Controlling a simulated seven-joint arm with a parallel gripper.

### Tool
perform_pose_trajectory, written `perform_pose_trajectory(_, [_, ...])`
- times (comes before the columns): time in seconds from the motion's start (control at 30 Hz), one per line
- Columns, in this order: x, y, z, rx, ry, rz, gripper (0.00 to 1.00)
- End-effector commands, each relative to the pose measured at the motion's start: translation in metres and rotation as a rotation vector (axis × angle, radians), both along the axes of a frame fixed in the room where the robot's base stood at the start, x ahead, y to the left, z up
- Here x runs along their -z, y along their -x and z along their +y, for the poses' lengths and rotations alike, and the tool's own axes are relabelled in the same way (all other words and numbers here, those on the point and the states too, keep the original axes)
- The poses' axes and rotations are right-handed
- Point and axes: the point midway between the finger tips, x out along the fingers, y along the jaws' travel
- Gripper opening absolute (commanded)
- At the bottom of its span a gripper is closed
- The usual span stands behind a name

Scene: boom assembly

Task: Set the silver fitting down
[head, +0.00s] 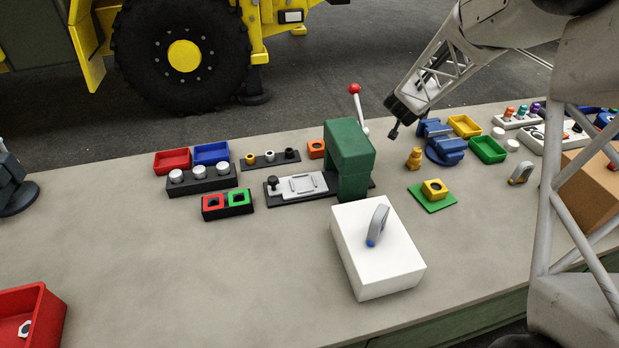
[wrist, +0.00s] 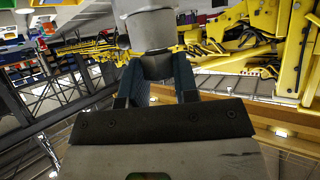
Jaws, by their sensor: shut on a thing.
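In the wrist view, the silver fitting (wrist: 147,28) is a pale grey cylinder, wider at the top and cut off by the picture edge. My gripper (wrist: 158,68) is shut on its lower end, with one dark blue finger on each side. The fitting stands out past the fingers, clear of any surface in that view. In the head view, a white lattice section with a black end reaches over the right part of the table (head: 135,285). I cannot clearly pick out the held fitting there.
A green press (head: 349,150) with a red-knobbed lever stands mid-table. In front is a white block (head: 365,265) with a grey loop on it. A black rack (head: 203,187) holds silver-topped pieces. Blue fixture (head: 445,150) and green tray (head: 487,150) are at right.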

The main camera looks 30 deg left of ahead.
Motion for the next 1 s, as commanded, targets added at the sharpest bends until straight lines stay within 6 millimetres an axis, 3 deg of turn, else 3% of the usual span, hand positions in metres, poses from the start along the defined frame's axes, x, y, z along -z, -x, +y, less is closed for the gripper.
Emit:
perform_pose_trajectory(0.57, [-0.085,0.056,0.055,0.075,-0.004,-0.001,0.0])
perform_pose_trajectory(0.9, [-0.148,0.114,0.09,0.142,-0.002,-0.002,0.0])
perform_pose_trajectory(1.0, [-0.158,0.133,0.101,0.156,-0.002,-0.001,0.0])
